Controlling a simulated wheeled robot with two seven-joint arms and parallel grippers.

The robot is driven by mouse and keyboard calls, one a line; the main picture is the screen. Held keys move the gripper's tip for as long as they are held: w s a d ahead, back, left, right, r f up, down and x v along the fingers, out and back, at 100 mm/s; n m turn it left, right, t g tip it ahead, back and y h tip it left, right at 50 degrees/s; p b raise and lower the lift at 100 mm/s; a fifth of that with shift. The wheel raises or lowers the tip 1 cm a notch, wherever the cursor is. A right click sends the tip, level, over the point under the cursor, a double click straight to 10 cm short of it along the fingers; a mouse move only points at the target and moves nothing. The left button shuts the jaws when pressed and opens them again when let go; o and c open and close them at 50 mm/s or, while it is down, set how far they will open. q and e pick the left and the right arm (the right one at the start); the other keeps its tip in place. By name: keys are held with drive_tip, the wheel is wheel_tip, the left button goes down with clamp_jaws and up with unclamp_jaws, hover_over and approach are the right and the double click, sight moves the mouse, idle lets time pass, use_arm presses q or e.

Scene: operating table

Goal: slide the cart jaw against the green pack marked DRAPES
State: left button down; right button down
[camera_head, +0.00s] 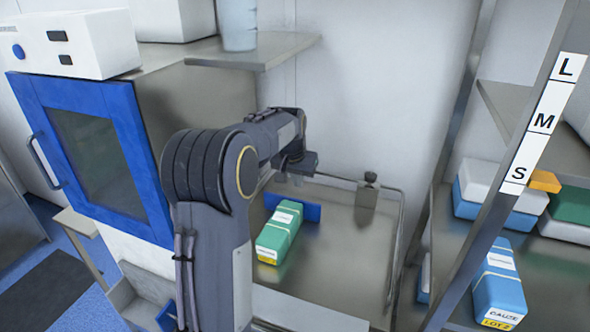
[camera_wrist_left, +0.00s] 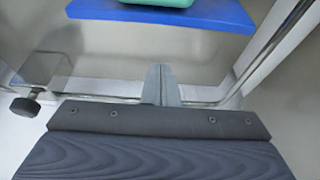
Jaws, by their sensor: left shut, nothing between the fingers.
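The green pack (camera_head: 279,232) lies on the steel cart top (camera_head: 335,240); its label is too small to read. The blue jaw (camera_head: 308,212) stands across the pack's far end; I cannot tell whether they touch. In the left wrist view the blue jaw (camera_wrist_left: 170,14) crosses the top, with an edge of the green pack (camera_wrist_left: 158,2) beyond it. My left gripper (camera_head: 291,180) is on the far side of the jaw, apart from it. In the wrist view its fingers (camera_wrist_left: 161,84) are together and empty. My right gripper is out of view.
A metal block with a knob (camera_head: 367,192) stands at the cart's back right, inside the rail (camera_head: 401,225). A blue-framed cabinet (camera_head: 95,150) stands left. A shelf rack at right holds a blue GAUZE pack (camera_head: 498,285). The cart top right of the green pack is clear.

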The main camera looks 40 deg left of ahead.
use_arm(q)
drive_tip(key=shift+f, duration=0.65)
drive_tip(key=s, duration=0.1)
drive_tip(key=s+d, duration=0.1)
drive_tip(key=s, duration=0.1)
drive_tip(key=shift+s+r, duration=0.1)
drive_tip(key=shift+r, duration=0.05)
drive_tip(key=shift+s, duration=0.15)
